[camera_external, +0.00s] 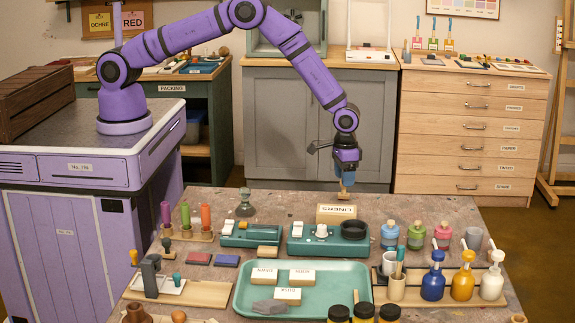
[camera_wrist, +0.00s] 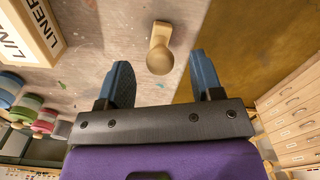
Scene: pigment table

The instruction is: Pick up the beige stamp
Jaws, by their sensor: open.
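The beige stamp (camera_wrist: 160,48) shows in the wrist view as a small knobbed handle, near the table's edge and in line with the gap between my fingers. In the external view the beige stamp (camera_external: 344,191) shows small just below my gripper (camera_external: 346,176), at the far edge of the table. In the wrist view my gripper (camera_wrist: 160,66) is open, with one blue finger on each side of the gap and nothing held. Whether the fingertips reach down beside the stamp is hard to tell.
A beige labelled box (camera_external: 336,215) stands close in front of the stamp; the box also shows in the wrist view (camera_wrist: 30,35). Green devices (camera_external: 328,242), pigment jars (camera_external: 415,235) and a teal tray (camera_external: 345,275) fill the nearer table (camera_external: 215,278). Drawers (camera_external: 465,130) stand behind.

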